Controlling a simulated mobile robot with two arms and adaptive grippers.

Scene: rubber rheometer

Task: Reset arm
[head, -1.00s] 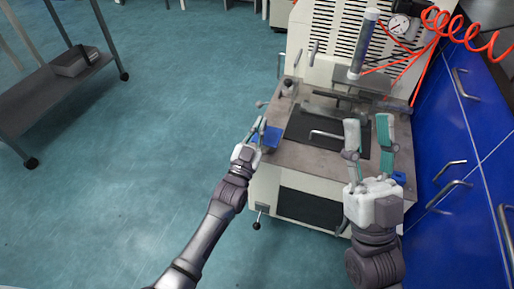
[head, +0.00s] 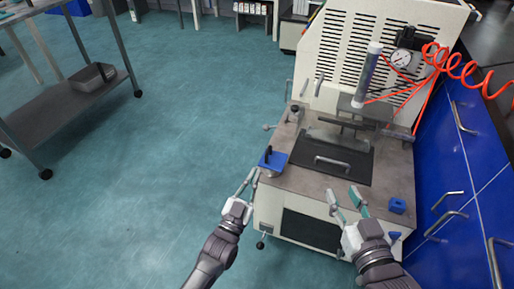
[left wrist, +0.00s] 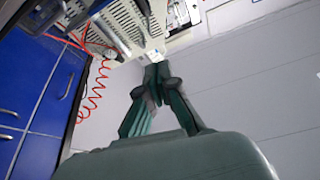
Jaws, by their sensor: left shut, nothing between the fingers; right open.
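My left gripper (head: 248,181) is shut and empty, in front of the machine's left front corner in the head view. Its closed green fingers also show in the left wrist view (left wrist: 152,92). My right gripper (head: 345,197) is open and empty, at the machine's front edge toward the right. The rheometer (head: 385,60) is a white machine with a louvred back panel and a grey worktop. A dark plate with a metal handle (head: 332,162) lies on the worktop, apart from both grippers.
A blue block (head: 273,161) sits at the worktop's left edge, and a small blue piece (head: 397,205) at its right. Blue cabinets (head: 455,170) with handles stand close on the right. A grey cart (head: 70,105) stands at the left. The floor between is clear.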

